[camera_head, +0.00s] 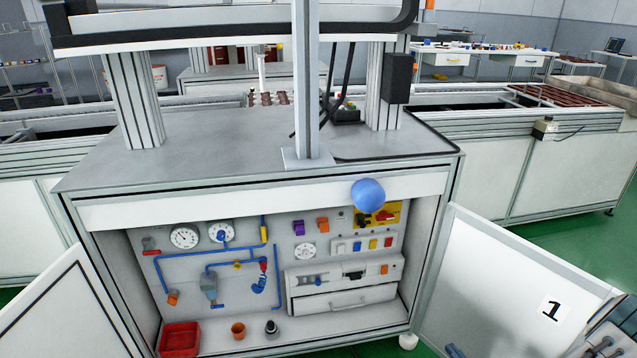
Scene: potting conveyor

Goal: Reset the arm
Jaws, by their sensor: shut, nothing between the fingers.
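The cabinet doors stand open at left (70,315) and right (500,285), the right one marked 1. A red bin (180,340) and an orange cup (238,331) sit inside. Conveyors (530,125) run behind. A grey object (603,343) is cut off at bottom right.

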